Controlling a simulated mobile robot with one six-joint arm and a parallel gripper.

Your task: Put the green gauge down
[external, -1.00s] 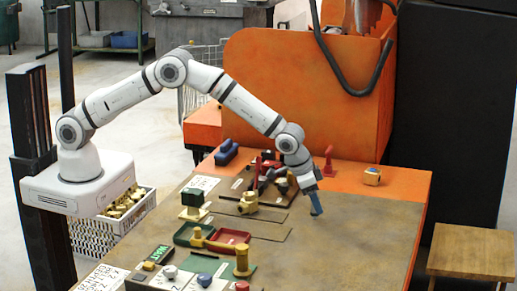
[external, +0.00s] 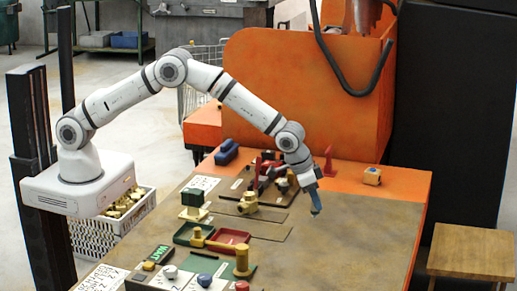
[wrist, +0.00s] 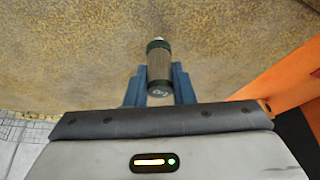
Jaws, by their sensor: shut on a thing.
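The green gauge (wrist: 158,70) is a short cylinder with dark green ends, a brownish grip in the middle and a pale metal tip. In the wrist view it stands between the blue fingers of my gripper (wrist: 159,88), which are shut on it. The tip points away from the wrist, towards the brown tabletop. In the external view my gripper (external: 316,203) hangs over the bare right part of the workbench (external: 350,235). The gauge cannot be made out there, and I cannot tell whether it touches the top.
A green tray (external: 190,244) and a red tray (external: 214,249) lie left of my gripper. A brass part (external: 248,203) and a red upright piece (external: 329,160) are nearer. The brown top around my gripper is clear.

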